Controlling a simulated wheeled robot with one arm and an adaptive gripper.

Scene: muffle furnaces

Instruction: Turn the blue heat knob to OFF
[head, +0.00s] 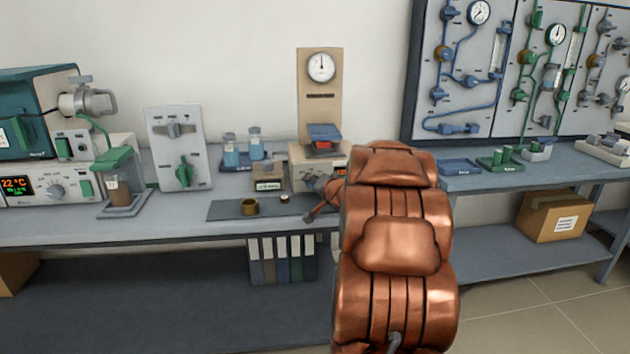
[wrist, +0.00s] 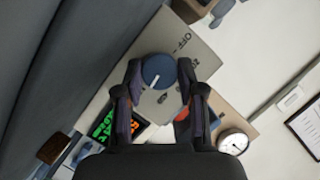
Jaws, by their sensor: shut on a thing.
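The blue heat knob (wrist: 158,70) sits on a pale panel (wrist: 165,38) in the wrist view. Its white mark points down and left in that picture, away from the printed "OFF" at the panel's upper right. My gripper (wrist: 160,80) has one finger on each side of the knob and is shut on it.
Green and orange digits glow on a display (wrist: 113,127) beside the knob. A round dial (head: 321,67) stands on the post behind the unit and also shows in the wrist view (wrist: 233,142).

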